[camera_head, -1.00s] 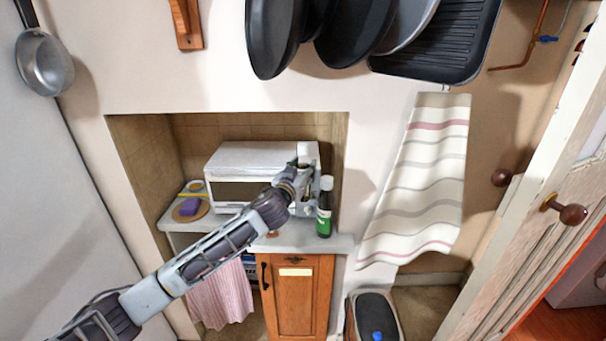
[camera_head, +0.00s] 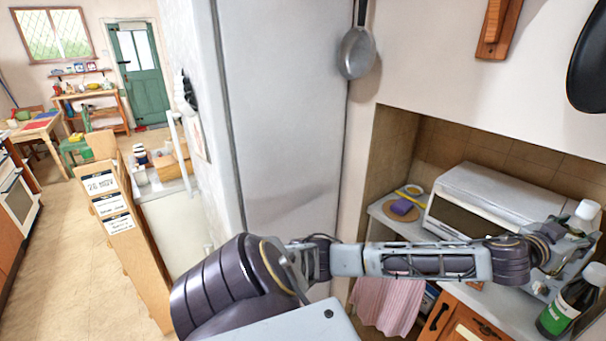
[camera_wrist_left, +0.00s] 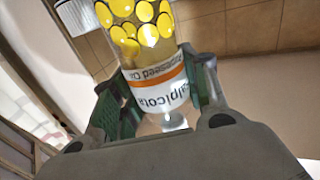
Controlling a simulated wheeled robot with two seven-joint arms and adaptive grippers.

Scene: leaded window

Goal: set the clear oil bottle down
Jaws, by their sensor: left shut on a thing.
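The clear oil bottle (camera_wrist_left: 155,60) has yellow discs and a white and orange label in the left wrist view. My left gripper (camera_wrist_left: 160,98) is shut on it, one finger on each side of the label. In the head view my left gripper (camera_head: 568,258) is at the right, in front of the white toaster oven. The bottle's white cap (camera_head: 587,211) shows above it there, and the gripper hides much of the bottle. I cannot tell whether its base touches the counter (camera_head: 497,298). My right gripper is not in view.
A dark bottle with a green label (camera_head: 570,303) stands close beside my left gripper. The white toaster oven (camera_head: 490,197) is behind. A purple sponge (camera_head: 402,206) lies on a round board at the counter's left. The alcove wall bounds the counter on the left.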

